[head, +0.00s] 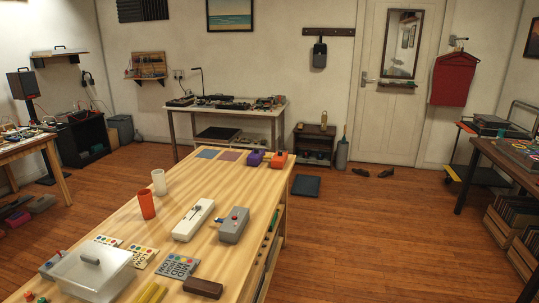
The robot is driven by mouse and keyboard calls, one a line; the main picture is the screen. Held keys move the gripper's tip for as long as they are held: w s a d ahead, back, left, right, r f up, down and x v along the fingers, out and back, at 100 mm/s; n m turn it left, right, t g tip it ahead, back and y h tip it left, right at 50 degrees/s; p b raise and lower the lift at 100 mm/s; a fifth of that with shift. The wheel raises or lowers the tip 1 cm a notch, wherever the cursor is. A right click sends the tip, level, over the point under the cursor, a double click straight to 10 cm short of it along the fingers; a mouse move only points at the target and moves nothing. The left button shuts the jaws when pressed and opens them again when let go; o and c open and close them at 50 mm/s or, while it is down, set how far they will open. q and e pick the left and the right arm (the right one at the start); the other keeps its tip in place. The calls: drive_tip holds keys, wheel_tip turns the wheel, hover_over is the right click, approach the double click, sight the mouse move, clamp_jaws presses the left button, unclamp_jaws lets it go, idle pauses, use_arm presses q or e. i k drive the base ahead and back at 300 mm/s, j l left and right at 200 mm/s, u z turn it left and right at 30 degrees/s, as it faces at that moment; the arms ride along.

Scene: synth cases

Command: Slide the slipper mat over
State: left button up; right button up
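A flat, dark blue-grey square (305,186), which looks like the slipper mat, lies on the wooden floor just beyond the far right corner of the long table. Two dark slippers (361,172) lie on the bare floor in front of the door, to the right of the mat and apart from it. Neither of my grippers is in the head view.
A low shelf (315,145) and a grey bottle-like object (342,153) stand behind the mat. Floor (385,225) to the right is open.

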sight(304, 185)
drive_tip(key=i+l, duration=0.6)
drive_tip(key=l, duration=0.15)
drive_tip(key=i+l, duration=0.55)
drive_tip(key=l, duration=0.2)
drive_tip(key=i+l, duration=0.2)
drive_tip(key=i, duration=0.25)
drive_tip(key=i+l, duration=0.25)
drive_tip(key=i, duration=0.2)
drive_tip(key=i+l, duration=0.2)
drive_tip(key=i, duration=0.25)
drive_tip(key=i+l+z, duration=0.1)
drive_tip(key=i+l, duration=0.15)
drive_tip(key=i, duration=1.5)
drive_tip(key=i+l, duration=0.1)
drive_tip(key=l+z, duration=0.05)
drive_tip(key=l, duration=0.05)
